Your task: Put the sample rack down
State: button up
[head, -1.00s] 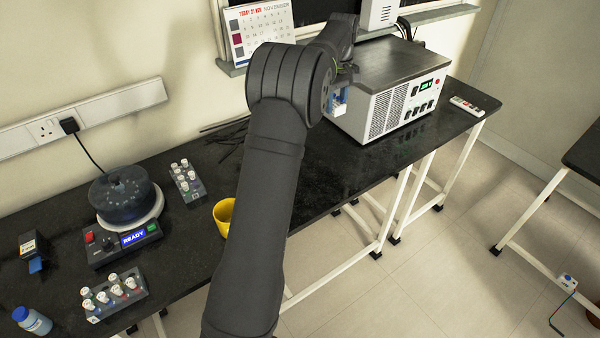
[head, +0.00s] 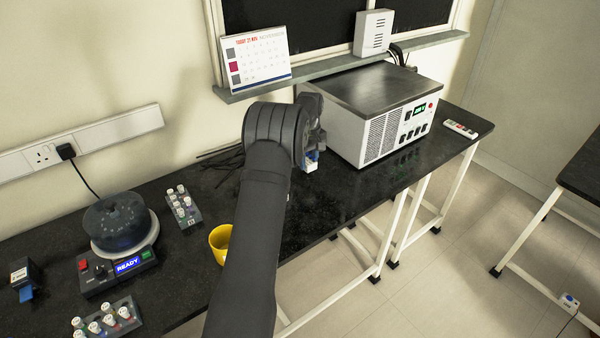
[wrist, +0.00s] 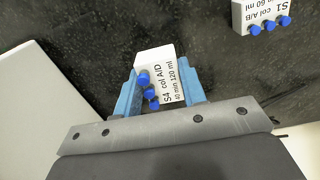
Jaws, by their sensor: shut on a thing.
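My gripper (wrist: 161,95) has blue fingertips shut on a white sample rack (wrist: 153,62). The rack is labelled "S4 col A/D 40 min 120 ml" and has blue caps on one side. In the head view the rack (head: 311,167) is a small white and blue shape below the wrist, just left of the white instrument. Most of it is hidden there by my arm. In the wrist view the dark bench top (wrist: 85,30) lies behind the rack. I cannot tell whether the rack touches it.
Another white rack labelled S1 (wrist: 262,12) stands at the wrist view's upper right. The white instrument (head: 385,115) is right of my gripper. A yellow mug (head: 219,243), grey vial racks (head: 182,208) and a round device (head: 118,228) are to the left.

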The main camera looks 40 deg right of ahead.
jog(key=w+f, duration=0.1)
jog(key=w+a+f, duration=0.1)
jog(key=w, duration=0.1)
jog(key=shift+w, duration=0.1)
jog(key=shift+w+f, duration=0.1)
jog(key=shift+f, duration=1.9)
jog(key=shift+f, duration=0.2)
jog(key=o, duration=1)
jog(key=shift+r, duration=0.1)
notch_tip(320, 180, up, 12)
jog(key=shift+r, duration=0.1)
